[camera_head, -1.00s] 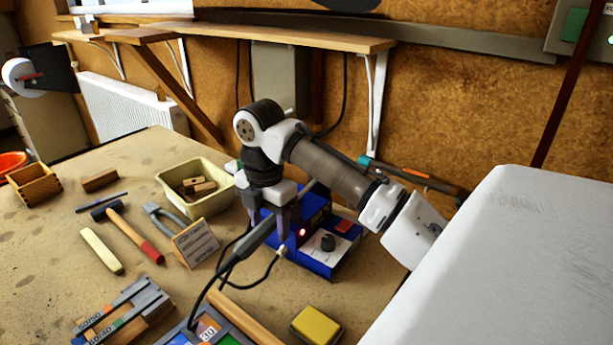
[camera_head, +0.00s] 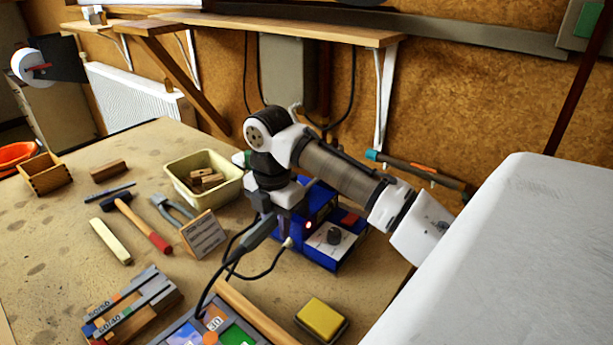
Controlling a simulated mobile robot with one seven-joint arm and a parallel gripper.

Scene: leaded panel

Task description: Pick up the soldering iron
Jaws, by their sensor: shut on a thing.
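The soldering iron shows as a dark grey handle (camera_head: 259,235), slanting down to the left, with a black cable curving from its lower end. My gripper (camera_head: 276,220) is shut on the iron and points down at the front left of the blue soldering station (camera_head: 327,256). The iron's tip is hidden behind my gripper. I cannot tell how high the iron is above the bench. The station has a dark knob, a red light and a second cable plugged into its front.
A cream basket (camera_head: 177,180) with wooden blocks stands left of my gripper. A small sign (camera_head: 203,233), pliers and a red-handled hammer (camera_head: 145,226) lie left. The leaded panel (camera_head: 238,335), a wooden strip and a yellow sponge (camera_head: 320,318) are in front. A white surface fills the right.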

